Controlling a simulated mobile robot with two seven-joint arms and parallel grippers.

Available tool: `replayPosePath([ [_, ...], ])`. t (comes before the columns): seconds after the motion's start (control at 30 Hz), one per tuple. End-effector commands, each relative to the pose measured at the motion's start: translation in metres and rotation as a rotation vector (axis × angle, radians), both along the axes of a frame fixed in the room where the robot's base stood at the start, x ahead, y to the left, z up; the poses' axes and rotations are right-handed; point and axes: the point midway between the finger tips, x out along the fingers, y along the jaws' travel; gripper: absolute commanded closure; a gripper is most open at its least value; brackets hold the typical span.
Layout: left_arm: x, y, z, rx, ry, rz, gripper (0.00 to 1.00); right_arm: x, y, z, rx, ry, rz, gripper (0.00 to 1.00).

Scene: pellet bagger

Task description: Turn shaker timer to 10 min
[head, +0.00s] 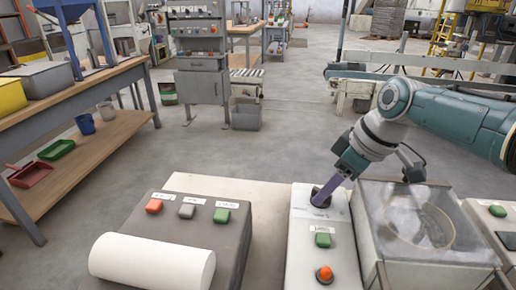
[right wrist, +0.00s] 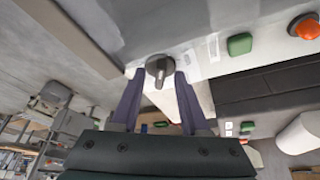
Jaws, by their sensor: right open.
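The shaker's control panel (head: 303,245) is a pale box top with a dark round timer knob (head: 315,195) at its far end. My right gripper (head: 322,195) reaches down to this knob from the upper right. In the right wrist view, the knob (right wrist: 159,66) shows a grey pointer bar and sits between the two purple-grey fingertips of the open right gripper (right wrist: 160,75). A small gap seems to remain on each side; contact cannot be told. The dial's marks are too small to read. My left gripper is not in view.
A green button (head: 322,240) and an orange-red button (head: 325,274) lie nearer on the same panel. A clear-lidded box (head: 425,262) stands close on the right. A grey unit (head: 180,230) with several buttons and a white roll (head: 150,262) stands left.

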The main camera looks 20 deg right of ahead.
Motion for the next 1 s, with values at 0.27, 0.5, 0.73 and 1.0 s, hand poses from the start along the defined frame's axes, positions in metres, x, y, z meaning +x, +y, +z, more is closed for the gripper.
replayPosePath([
  [0.27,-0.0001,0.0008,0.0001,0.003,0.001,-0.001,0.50,-0.0001,-0.0001,0.0001,0.000,0.000,-0.001,0.78],
  [0.5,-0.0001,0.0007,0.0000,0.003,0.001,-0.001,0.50,-0.0003,-0.0002,0.0002,0.000,0.000,-0.001,1.00],
  [0.73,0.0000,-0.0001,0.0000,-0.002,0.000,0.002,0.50,-0.0003,-0.0002,0.0002,0.000,0.000,-0.001,1.00],
  [1.0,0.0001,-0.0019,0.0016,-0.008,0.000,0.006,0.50,-0.0005,0.0001,0.0006,0.001,0.001,-0.009,1.00],
])
